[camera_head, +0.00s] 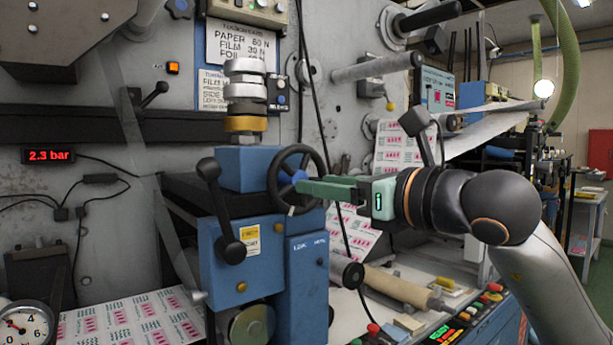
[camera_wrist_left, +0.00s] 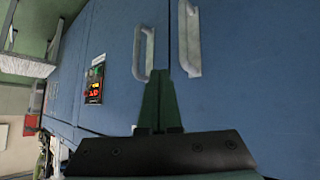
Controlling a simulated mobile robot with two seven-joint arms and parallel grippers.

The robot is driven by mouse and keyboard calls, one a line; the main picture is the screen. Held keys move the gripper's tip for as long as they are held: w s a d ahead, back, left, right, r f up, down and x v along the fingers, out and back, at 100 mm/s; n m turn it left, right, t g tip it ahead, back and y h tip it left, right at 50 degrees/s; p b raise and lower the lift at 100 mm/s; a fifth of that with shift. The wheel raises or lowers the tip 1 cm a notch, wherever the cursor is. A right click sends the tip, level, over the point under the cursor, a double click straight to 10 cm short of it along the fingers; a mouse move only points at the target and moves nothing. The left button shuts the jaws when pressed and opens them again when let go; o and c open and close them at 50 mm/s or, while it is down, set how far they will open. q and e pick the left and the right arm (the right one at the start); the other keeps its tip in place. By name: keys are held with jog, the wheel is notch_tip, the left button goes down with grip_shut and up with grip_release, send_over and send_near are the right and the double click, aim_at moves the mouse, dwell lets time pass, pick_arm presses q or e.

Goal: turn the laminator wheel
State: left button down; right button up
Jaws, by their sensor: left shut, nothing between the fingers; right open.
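The wheel (camera_head: 272,184) is a black spoked handwheel with a blue hub, on the right side of a blue machine unit (camera_head: 222,260) in the head view. My right gripper (camera_head: 303,187) comes in from the right, its green fingers level and reaching to the wheel's right rim near the hub. It is open; I cannot tell whether the fingers touch the wheel, and part of the rim is behind them. My left gripper (camera_wrist_left: 160,98) is shut and empty in the left wrist view, pointing at a blue cabinet front (camera_wrist_left: 225,90), away from the wheel.
A black lever (camera_head: 222,205) stands left of the wheel, and a dark cable hangs just right of it. Printed web (camera_head: 130,318) runs low at left. A roller (camera_head: 398,286) and a button panel (camera_head: 468,322) lie below my right arm. Cabinet handles (camera_wrist_left: 190,40) face my left gripper.

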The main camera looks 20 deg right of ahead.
aim_at(293, 179)
jog(key=shift+p+x, duration=0.3)
jog(key=shift+x, duration=1.75)
jog(key=shift+c, duration=0.3)
grip_shut()
